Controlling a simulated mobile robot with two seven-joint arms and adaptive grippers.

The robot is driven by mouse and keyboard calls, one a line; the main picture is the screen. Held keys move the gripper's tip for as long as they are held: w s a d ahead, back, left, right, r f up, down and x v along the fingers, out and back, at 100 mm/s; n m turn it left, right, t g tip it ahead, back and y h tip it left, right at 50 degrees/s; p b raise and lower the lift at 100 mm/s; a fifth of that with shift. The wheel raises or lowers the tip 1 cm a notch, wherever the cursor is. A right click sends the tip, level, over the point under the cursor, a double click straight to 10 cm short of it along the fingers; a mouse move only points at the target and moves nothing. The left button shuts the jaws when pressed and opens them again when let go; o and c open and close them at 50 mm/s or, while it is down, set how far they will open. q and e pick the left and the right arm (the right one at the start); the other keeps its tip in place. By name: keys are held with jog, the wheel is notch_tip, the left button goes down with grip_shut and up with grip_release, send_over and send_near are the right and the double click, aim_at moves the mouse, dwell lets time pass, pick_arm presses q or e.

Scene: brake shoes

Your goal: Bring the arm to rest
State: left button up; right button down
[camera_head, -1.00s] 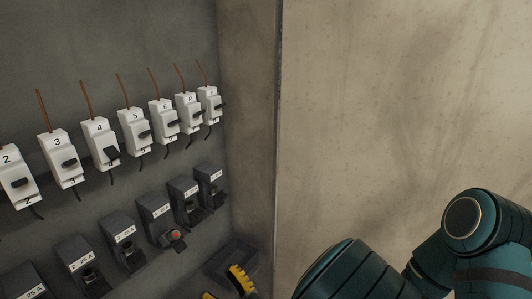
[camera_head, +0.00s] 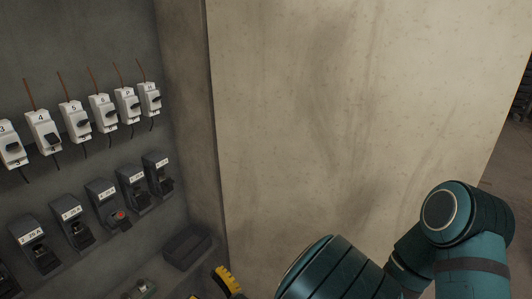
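My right arm (camera_head: 440,240), teal with dark bands, shows at the lower right in the head view, bent in front of the beige wall. Its gripper is out of the frame. My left arm and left gripper are not in view. A row of white numbered breakers (camera_head: 75,121) with dark levers and brown wires is on the grey panel at the left. Below it is a row of dark fuse holders (camera_head: 72,222) with white labels; one holder (camera_head: 107,205) shows a reddish part. No gripper is seen touching any of them.
A beige wall (camera_head: 330,120) fills the middle, right of the panel's side edge (camera_head: 190,110). A dark box (camera_head: 186,248) lies at the panel's bottom. A yellow and black object (camera_head: 228,280) shows at the bottom edge. Darker floor opens at the far right.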

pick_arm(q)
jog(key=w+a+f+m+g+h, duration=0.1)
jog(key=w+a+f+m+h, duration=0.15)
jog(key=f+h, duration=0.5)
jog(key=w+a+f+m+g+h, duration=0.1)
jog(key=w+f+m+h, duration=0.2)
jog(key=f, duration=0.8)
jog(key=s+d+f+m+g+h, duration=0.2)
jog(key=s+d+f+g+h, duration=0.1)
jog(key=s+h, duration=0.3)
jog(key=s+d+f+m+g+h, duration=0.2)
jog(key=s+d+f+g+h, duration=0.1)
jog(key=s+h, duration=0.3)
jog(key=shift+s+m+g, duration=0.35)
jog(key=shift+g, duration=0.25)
